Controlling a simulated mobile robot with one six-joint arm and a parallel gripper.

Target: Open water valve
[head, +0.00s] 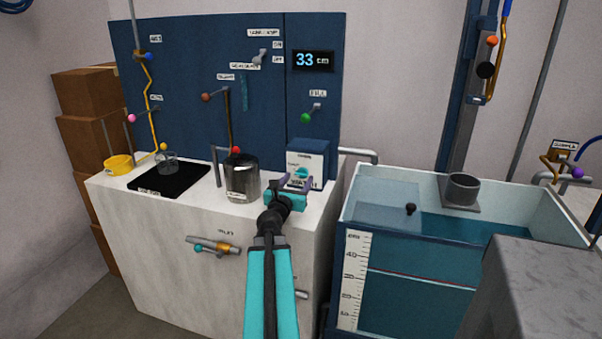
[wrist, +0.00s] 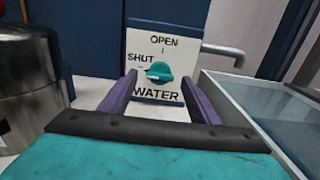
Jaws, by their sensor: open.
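The water valve is a teal knob (wrist: 159,71) on a white plate (wrist: 142,42) lettered OPEN at the top, SHUT at the left and WATER at the bottom. A light mark on the knob is toward the left, by SHUT. In the head view the knob (head: 301,173) sits on the front of a blue box (head: 311,152) at the right end of the white counter. My gripper (wrist: 160,98) is open, its two purple fingers apart in front of the knob, one to each side in the picture. I see nothing between the fingers. In the head view my gripper (head: 297,186) partly covers the plate.
A dark metal pot (head: 241,182) stands close left of my gripper; it also shows in the wrist view (wrist: 28,75). A water tank (head: 430,283) with a scale stands to the right. A grey pipe (head: 360,154) leaves the box's right side. A display (head: 312,61) reads 33 cm.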

